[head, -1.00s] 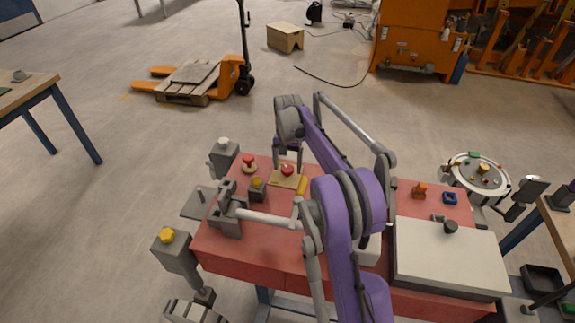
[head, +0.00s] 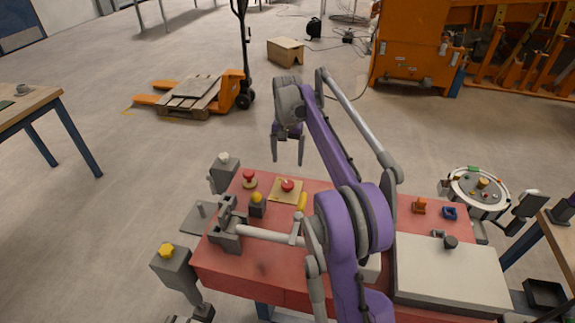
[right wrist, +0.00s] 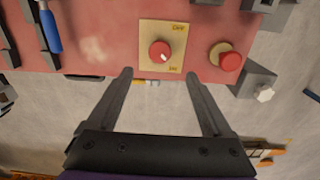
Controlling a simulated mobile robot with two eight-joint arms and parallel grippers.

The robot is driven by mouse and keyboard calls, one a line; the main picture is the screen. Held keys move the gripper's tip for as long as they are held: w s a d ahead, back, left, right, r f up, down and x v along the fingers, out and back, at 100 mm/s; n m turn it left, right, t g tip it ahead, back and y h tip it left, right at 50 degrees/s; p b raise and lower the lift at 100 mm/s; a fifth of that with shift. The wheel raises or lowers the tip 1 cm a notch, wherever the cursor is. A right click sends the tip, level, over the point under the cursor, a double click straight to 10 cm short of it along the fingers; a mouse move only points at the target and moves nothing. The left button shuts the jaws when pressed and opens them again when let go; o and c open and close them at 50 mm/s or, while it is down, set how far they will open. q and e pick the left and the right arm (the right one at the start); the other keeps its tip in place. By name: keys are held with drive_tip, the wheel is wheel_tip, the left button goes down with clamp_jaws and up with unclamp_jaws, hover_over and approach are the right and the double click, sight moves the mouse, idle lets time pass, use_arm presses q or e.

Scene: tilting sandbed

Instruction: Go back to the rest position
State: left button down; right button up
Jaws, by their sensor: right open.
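My right gripper (head: 289,152) is raised above the far edge of the red table (head: 270,262) in the head view. Its two fingers are apart with nothing between them. In the right wrist view the open fingers (right wrist: 165,85) point toward the table edge. A red button on a yellow plate (right wrist: 160,52) lies beyond the fingertips, apart from them; it also shows in the head view (head: 288,186). My left gripper cannot be made out in the head view.
A red mushroom knob (head: 249,178) and a grey block with a yellow knob (head: 257,204) stand on the table's left part. A white-topped box (head: 450,270) covers the right end. A round tray (head: 478,189) stands at the right.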

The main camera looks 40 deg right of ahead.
drive_tip(key=shift+r, duration=0.15)
idle(0.4)
drive_tip(key=s+a+r+n+t, duration=0.1)
drive_tip(key=s+a+n, duration=0.2)
drive_tip(key=s+a, duration=0.35)
drive_tip(key=s+a+n+t, duration=0.2)
drive_tip(key=s+a, duration=0.2)
drive_tip(key=a, duration=0.5)
drive_tip(key=s+a+f+n+t, duration=0.1)
drive_tip(key=s+a+f+n, duration=0.1)
drive_tip(key=s+a+f, duration=0.3)
drive_tip(key=s+a+f+n+t, duration=0.1)
drive_tip(key=s+a+f+n, duration=0.2)
drive_tip(key=s, duration=0.9)
wheel_tip(320, 180, down, 2)
drive_tip(key=a, duration=0.2)
drive_tip(key=shift+s+a, duration=0.15)
drive_tip(key=shift+a, duration=0.25)
